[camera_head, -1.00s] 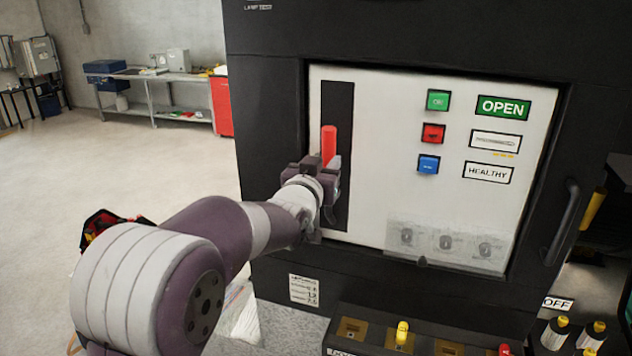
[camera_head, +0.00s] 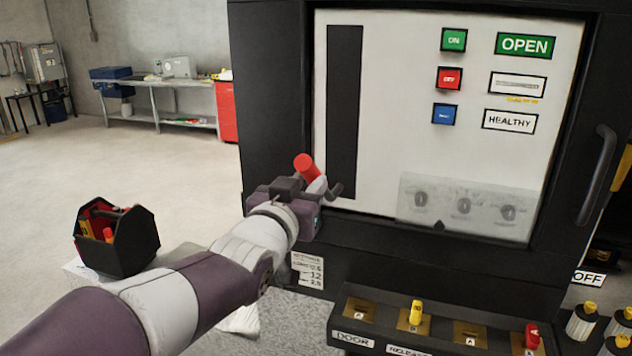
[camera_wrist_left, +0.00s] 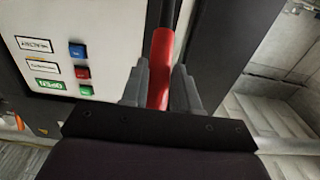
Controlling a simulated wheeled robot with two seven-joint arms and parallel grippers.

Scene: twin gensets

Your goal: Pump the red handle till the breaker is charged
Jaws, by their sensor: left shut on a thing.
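The red handle (camera_head: 307,167) sticks out from the lower part of the black vertical slot (camera_head: 345,110) on the white breaker panel. My left gripper (camera_head: 318,186) is shut on the red handle, with only its top end showing above the jaws. In the left wrist view the handle (camera_wrist_left: 160,68) runs between the two grey fingers (camera_wrist_left: 158,88). The panel carries a green ON button (camera_head: 454,40), a red button (camera_head: 450,78) and a blue button (camera_head: 446,114). A green OPEN sign (camera_head: 524,45) and a HEALTHY sign (camera_head: 509,120) sit beside them. My right gripper is not in view.
A black key box (camera_head: 440,333) with yellow and red keys juts out below the panel. A black door handle (camera_head: 598,175) is at the right. A black tool caddy (camera_head: 118,245) stands at the left. Open floor (camera_head: 110,165) lies behind it.

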